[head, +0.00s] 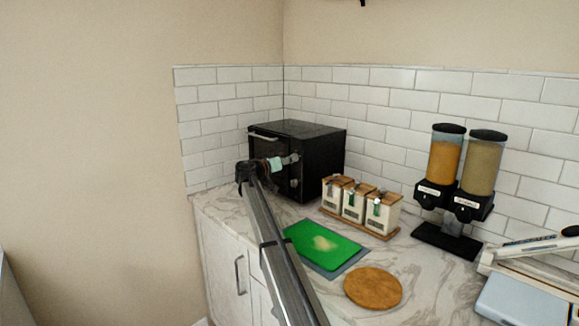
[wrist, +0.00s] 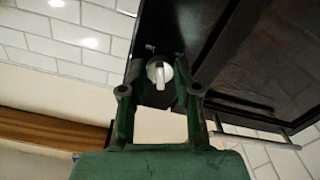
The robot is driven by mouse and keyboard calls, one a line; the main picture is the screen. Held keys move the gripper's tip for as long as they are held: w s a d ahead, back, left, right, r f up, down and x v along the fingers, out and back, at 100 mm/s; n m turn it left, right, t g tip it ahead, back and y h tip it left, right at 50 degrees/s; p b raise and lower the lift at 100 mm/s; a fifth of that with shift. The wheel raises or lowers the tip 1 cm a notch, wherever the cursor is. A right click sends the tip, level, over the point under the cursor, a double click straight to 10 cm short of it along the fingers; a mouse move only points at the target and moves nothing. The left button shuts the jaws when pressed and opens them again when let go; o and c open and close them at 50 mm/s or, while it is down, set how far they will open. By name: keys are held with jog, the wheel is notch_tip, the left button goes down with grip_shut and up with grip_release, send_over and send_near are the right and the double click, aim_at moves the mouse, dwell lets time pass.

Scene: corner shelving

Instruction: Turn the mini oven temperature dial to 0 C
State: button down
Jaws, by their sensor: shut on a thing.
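The black mini oven (head: 325,155) stands in the counter corner, its front facing left. My gripper (head: 291,159) reaches to the upper part of its control strip. In the wrist view, my gripper (wrist: 158,70) has one finger on each side of a pale round dial (wrist: 160,74) with a raised grip bar, and is shut on it. The bar runs roughly up and down in that picture. A small marking (wrist: 151,48) beside the dial is too small to read. Another dial (head: 294,183) shows lower on the strip in the head view.
The oven door handle (wrist: 265,138) lies to the right in the wrist view. A green cutting board (head: 322,243), a round wooden board (head: 373,287) and several canisters on a wooden tray (head: 383,233) are on the counter. Two dispensers (head: 462,175) stand farther right.

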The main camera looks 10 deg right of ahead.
jog(key=shift+w+r+n+p, duration=0.15)
jog(key=shift+n+p, duration=2.3)
jog(key=shift+n, duration=2.85)
jog(key=shift+s+r+n+p, duration=0.1)
jog(key=shift+r+n+p, duration=0.15)
jog(key=shift+n+p, duration=3.6)
jog(key=shift+w+r+n+p, duration=0.15)
jog(key=shift+n+p, duration=0.85)
jog(key=shift+n, duration=5.75)
jog(key=shift+s, duration=0.1)
jog(key=c, duration=0.9)
grip_release()
jog(key=shift+o, duration=0.2)
